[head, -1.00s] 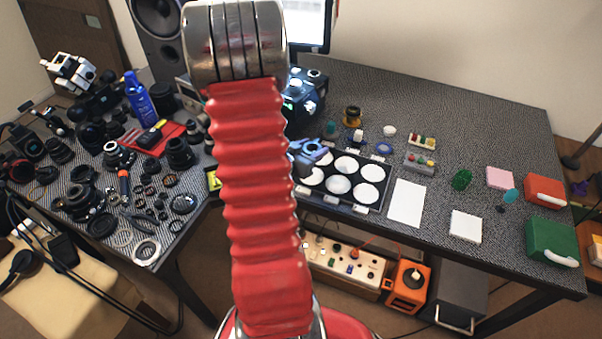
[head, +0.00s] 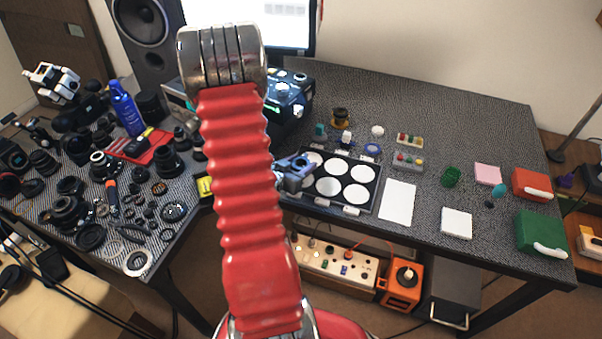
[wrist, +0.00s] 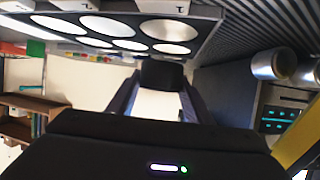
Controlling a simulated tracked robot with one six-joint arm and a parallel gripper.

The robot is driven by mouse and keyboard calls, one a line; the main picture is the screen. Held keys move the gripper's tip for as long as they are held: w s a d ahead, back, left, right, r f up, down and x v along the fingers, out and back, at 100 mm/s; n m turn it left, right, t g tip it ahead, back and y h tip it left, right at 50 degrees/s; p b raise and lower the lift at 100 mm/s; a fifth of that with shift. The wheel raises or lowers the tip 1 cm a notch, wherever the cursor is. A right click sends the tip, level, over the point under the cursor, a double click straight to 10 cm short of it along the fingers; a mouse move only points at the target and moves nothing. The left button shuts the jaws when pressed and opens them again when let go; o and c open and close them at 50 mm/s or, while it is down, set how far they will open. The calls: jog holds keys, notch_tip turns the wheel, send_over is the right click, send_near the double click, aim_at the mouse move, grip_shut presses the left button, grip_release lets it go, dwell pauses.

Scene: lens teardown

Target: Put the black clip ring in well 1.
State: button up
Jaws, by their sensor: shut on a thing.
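My gripper (head: 299,166) is at the left side of the dark tray (head: 333,208) with several round white wells; the tray also shows at the top of the wrist view (wrist: 206,36). In the wrist view my gripper (wrist: 161,88) is shut on a small dark thing (wrist: 162,73), seemingly the black clip ring, at the fingertips. Its ring shape does not show from this angle. In the head view the held thing is too small to make out. The labels on the tray are too small to read, so I cannot tell which well is well 1.
A white sheet (head: 397,201) lies right of the tray. Small parts and a blue ring (head: 372,149) stand behind it. A black device (head: 290,97) stands behind my gripper. Lens parts crowd the left table. The back right of the table is clear.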

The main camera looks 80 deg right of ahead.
jog(key=shift+f, duration=0.25)
jog(key=shift+f, duration=2.05)
jog(key=shift+f, duration=0.1)
jog(key=o, duration=1)
